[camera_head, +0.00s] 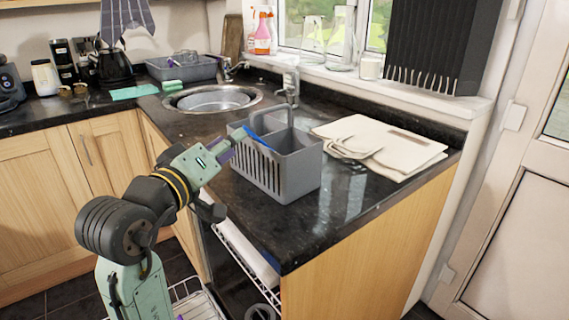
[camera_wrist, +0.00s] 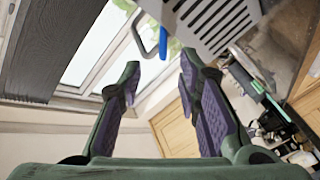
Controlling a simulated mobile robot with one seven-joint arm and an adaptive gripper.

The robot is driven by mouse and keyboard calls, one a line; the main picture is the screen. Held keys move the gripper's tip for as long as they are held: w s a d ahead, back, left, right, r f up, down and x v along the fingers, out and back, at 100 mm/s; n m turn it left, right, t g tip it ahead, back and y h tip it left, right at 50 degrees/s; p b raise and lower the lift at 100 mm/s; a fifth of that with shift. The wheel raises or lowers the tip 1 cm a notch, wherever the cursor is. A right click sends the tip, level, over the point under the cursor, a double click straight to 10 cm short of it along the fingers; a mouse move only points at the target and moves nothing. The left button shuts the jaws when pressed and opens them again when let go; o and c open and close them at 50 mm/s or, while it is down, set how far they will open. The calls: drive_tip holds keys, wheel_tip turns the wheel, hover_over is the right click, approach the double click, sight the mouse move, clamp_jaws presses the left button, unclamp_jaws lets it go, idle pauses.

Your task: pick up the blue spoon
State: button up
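The blue spoon (camera_head: 258,137) leans out over the left rim of the grey slotted caddy (camera_head: 270,172) on the dark counter. Its lower part is hidden inside the caddy. In the wrist view a short blue end of the spoon (camera_wrist: 163,43) shows beyond and between my fingertips, near the caddy (camera_wrist: 212,22). My gripper (camera_wrist: 160,66) is open, with clear space between its purple-padded fingers. In the head view my gripper (camera_head: 229,153) is at the caddy's left side, close to the spoon; whether it touches the caddy is unclear.
Folded beige cloth (camera_head: 385,147) lies right of the caddy. A round sink (camera_head: 212,98) and tap (camera_head: 290,85) are behind it. An open dishwasher rack (camera_head: 245,250) is below the counter's front edge. The counter right of the caddy's front is clear.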

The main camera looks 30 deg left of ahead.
drive_tip(key=w+p, duration=0.1)
drive_tip(key=w, duration=0.1)
drive_tip(key=w+a, duration=0.1)
drive_tip(key=w, duration=0.2)
drive_tip(key=shift+w+a+f+p, duration=0.1)
drive_tip(key=shift+w+f+p, duration=0.05)
drive_tip(key=shift+w+p, duration=0.2)
clamp_jaws()
drive_tip(key=shift+s, duration=0.1)
